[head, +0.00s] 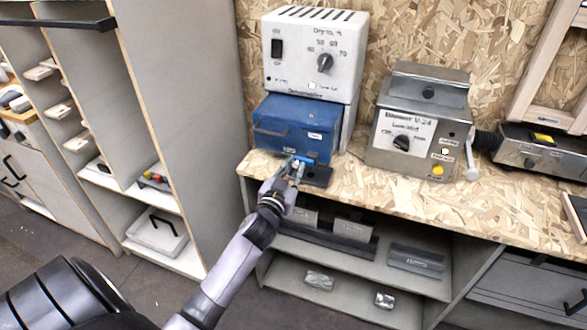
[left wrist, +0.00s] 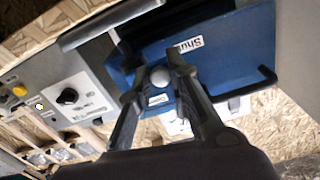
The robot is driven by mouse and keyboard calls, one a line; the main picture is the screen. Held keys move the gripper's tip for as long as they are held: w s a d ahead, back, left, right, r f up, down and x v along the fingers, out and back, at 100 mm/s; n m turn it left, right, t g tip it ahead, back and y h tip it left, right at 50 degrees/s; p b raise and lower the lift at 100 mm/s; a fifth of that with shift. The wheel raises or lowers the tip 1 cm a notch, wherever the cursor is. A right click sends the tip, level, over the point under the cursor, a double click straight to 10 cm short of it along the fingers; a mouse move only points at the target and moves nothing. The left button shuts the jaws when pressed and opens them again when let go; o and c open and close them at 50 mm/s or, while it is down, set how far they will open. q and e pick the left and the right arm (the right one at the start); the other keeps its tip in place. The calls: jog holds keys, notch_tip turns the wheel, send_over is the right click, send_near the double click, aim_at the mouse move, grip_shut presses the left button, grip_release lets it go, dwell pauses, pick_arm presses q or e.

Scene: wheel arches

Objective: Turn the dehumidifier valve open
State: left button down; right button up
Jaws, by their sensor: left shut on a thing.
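The dehumidifier (head: 345,75) is a white box with a black dial, standing on a blue box (head: 272,112) at the back left of the bench. My left gripper (head: 297,168) is at the lower front of the blue box. In the left wrist view my left gripper (left wrist: 158,82) is shut on the dehumidifier valve (left wrist: 160,76), whose rounded grey end shows between the fingertips. A label reading "Shut" (left wrist: 190,43) and a smaller label (left wrist: 158,100) are on the blue face. The rest of the valve is mostly hidden by the fingers. My right gripper is not in view.
A grey blower unit (head: 415,130) with a dial and a lever stands to the right on the chipboard bench (head: 400,188). A grey bar (left wrist: 110,22) crosses close by in the wrist view. Open shelves (head: 340,270) lie below, and a tall grey cabinet (head: 190,90) stands left.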

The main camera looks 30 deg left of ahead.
aim_at(306, 161)
pick_arm(q)
jog(key=shift+r, duration=0.1)
jog(key=m+p, duration=0.1)
jog(key=r+m+p, duration=0.1)
jog(key=m, duration=0.1)
jog(key=shift+d+m, duration=0.1)
jog(key=shift+m, duration=0.2)
jog(key=m, duration=0.1)
jog(key=r+m+p, duration=0.1)
jog(key=m, duration=0.2)
jog(key=shift+w+d+r+m, duration=0.1)
jog(key=shift+d+r+m, duration=0.05)
jog(key=shift+d+m, duration=0.15)
jog(key=m, duration=0.1)
jog(key=m+p, duration=0.1)
jog(key=m, duration=0.1)
jog(key=d+r+m, duration=0.1)
jog(key=shift+w+m, duration=0.1)
jog(key=shift+m, duration=0.2)
jog(key=shift+w+d+m+p, duration=0.1)
jog(key=shift+d+m+p, duration=0.25)
jog(key=shift+m, duration=0.9)
jog(key=shift+w+d+m+p, duration=0.1)
jog(key=shift+d+m+p, duration=0.2)
jog(key=shift+m, duration=0.95)
jog(key=shift+d, duration=0.1)
jog(key=c, duration=1.5)
grip_release()
